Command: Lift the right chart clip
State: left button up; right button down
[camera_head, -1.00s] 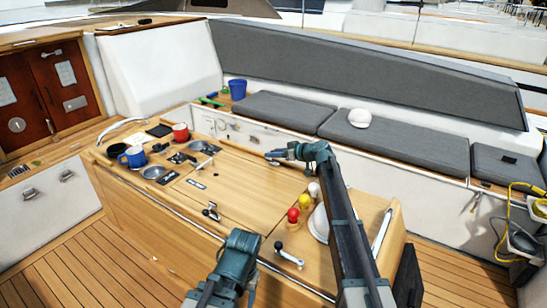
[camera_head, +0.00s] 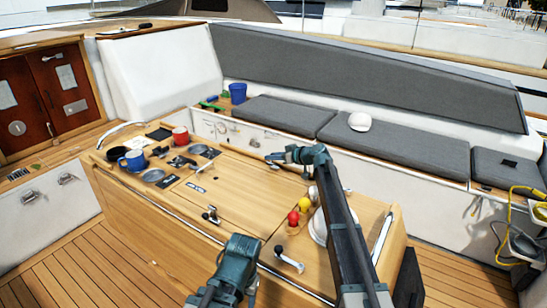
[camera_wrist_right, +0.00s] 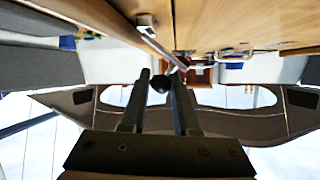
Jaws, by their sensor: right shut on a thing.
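My right gripper (camera_head: 272,158) reaches over the far edge of the wooden cockpit table (camera_head: 245,185) in the head view. In the right wrist view its two fingers (camera_wrist_right: 161,88) are close on either side of a small dark round knob (camera_wrist_right: 159,83), which I take to be the end of the right chart clip. A metal lever (camera_wrist_right: 161,46) runs from the table toward this knob; whether they join is unclear. The gripper hides the clip in the head view.
A blue mug (camera_head: 134,160) and a red mug (camera_head: 180,136) stand at the table's left end. Red (camera_head: 293,217) and yellow (camera_head: 305,204) knobs and a winch-like handle (camera_head: 289,259) are near my right arm. Grey cushions (camera_head: 400,148) line the bench behind.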

jog(key=shift+w+d, duration=0.1)
jog(key=shift+w+d+m+g+y, duration=0.4)
jog(key=shift+w+m+g, duration=0.2)
jog(key=shift+m, duration=0.3)
jog(key=shift+w+d+m+g, duration=0.2)
jog(key=shift+w+m+g, duration=0.15)
jog(key=shift+m, duration=0.35)
jog(key=shift+w+d+f+m+g+y, duration=0.15)
jog(key=shift+w+d+m+g+y, duration=0.15)
jog(key=shift+m+y, duration=0.3)
jog(key=shift+s, duration=0.1)
jog(key=c, duration=0.7)
grip_release()
jog(key=shift+o, duration=0.2)
